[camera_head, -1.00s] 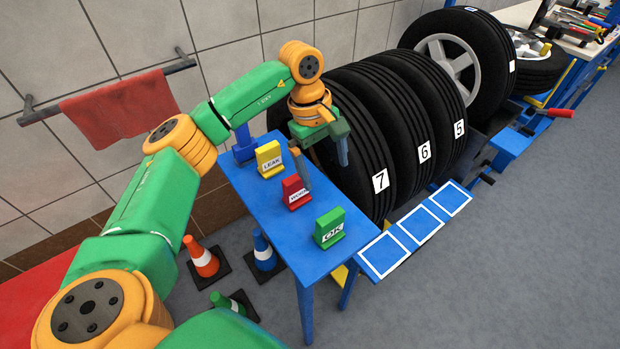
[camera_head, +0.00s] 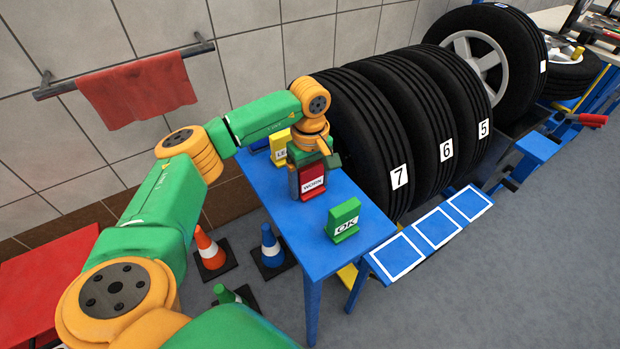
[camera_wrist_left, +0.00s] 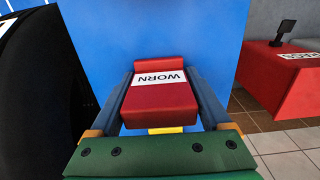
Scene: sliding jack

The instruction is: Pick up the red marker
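The red marker (camera_head: 312,178), a small block with a white "WORN" label, stands on the blue table (camera_head: 270,195) between the yellow and green markers. My left gripper (camera_head: 310,170) is down at it, with one finger on each side. In the left wrist view the red marker (camera_wrist_left: 160,100) fills most of the space between the fingers of my left gripper (camera_wrist_left: 160,95). I cannot tell whether the fingers press on it or leave a thin gap. My right gripper is not in view.
The green "OK" marker (camera_head: 343,219) stands just right of the red one. The yellow "LEAK" marker (camera_head: 281,147) is close behind, partly hidden by my left gripper. Tire 7 (camera_head: 368,140) rises close beside the table. Cones (camera_head: 271,246) stand on the floor to the left.

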